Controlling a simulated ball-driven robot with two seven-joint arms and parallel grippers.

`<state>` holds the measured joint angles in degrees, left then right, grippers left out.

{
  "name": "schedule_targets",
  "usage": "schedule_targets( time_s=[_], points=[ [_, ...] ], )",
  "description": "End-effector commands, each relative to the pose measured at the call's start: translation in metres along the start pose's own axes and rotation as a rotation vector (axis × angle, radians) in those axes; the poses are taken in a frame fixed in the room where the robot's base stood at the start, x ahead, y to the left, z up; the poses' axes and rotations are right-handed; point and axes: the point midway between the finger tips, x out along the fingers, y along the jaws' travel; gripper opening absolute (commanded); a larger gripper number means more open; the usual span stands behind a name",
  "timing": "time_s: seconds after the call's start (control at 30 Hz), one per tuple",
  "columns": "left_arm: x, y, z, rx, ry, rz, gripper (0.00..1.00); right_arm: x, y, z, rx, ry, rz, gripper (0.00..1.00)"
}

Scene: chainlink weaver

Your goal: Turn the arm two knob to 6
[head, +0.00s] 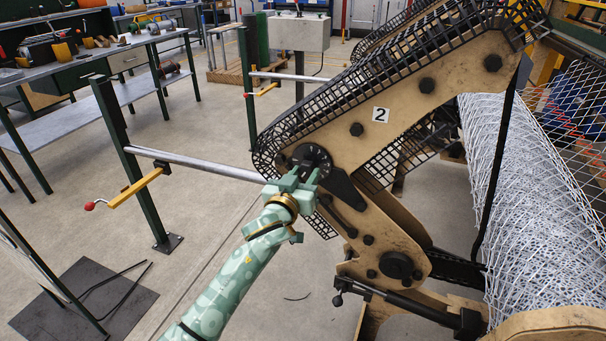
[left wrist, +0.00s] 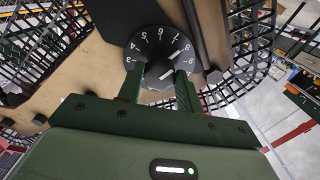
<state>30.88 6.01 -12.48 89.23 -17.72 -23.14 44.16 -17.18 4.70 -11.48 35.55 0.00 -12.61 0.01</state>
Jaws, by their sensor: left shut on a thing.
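The arm two knob (head: 312,157) is a black round dial at the lower end of the tan machine arm (head: 400,95) marked with a white "2" plate. In the left wrist view the dial (left wrist: 158,46) shows white numbers around its rim, and a short white line shows near its middle. I cannot tell which number it is set to. My left gripper (head: 302,180) reaches the knob from below. In the left wrist view its two green fingers (left wrist: 159,76) stand on either side of the knob's grip, shut on it. My right gripper is not in view.
Black mesh guards (head: 335,105) run along the machine arm. A grey rail (head: 205,165) with a yellow, red-tipped handle (head: 130,188) stands left of it. A large roll of chainlink (head: 540,210) lies at right. Workbenches (head: 125,55) stand at back left. Open floor lies at left.

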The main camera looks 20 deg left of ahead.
Motion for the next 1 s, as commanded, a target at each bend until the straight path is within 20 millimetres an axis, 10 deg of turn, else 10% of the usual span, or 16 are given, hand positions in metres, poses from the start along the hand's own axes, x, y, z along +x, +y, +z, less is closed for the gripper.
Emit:
schedule_targets(
  time_s=[1.0],
  points=[
    [0.000,0.001,-0.003,-0.772,0.000,-0.001,0.13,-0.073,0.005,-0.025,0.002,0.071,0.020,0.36]
  ],
)
